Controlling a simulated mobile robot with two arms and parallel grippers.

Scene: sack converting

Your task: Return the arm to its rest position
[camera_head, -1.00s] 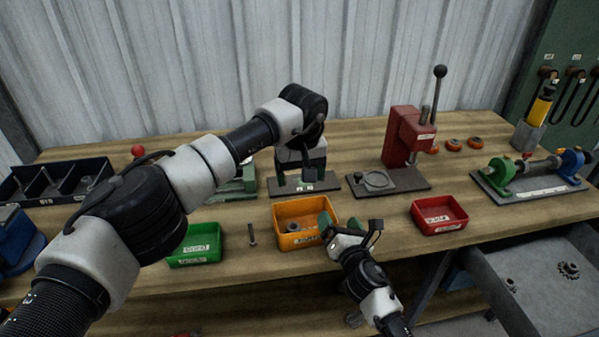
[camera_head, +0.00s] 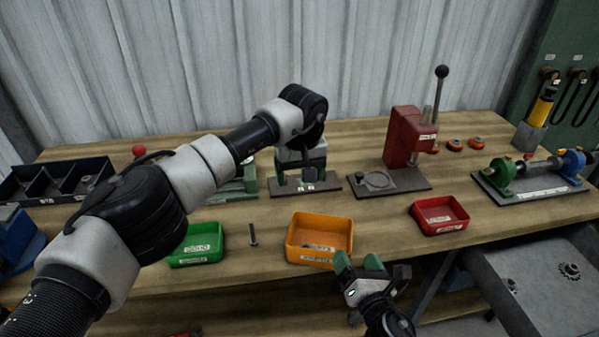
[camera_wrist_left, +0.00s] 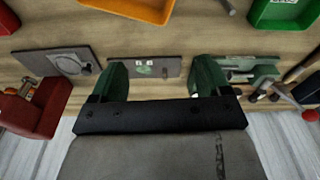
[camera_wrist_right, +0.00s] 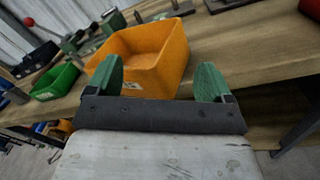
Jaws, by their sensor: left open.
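My left arm reaches in from the left over the bench. Its gripper hangs above the dark plate (camera_head: 330,188) at the back middle and is mostly hidden by my wrist in the head view. In the left wrist view the left gripper (camera_wrist_left: 162,78) is open, with nothing between its green fingers. My right gripper (camera_head: 358,262) is at the bench's front edge, just front-right of the orange bin (camera_head: 302,236). In the right wrist view the right gripper (camera_wrist_right: 158,82) is open and empty, with the orange bin (camera_wrist_right: 160,75) beyond its fingers.
A green bin (camera_head: 197,250) and a bolt (camera_head: 253,236) lie left of the orange bin. A red bin (camera_head: 440,222) is to the right. A red lever press (camera_head: 402,135) stands behind. An open grey drawer (camera_head: 540,290) juts out at front right.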

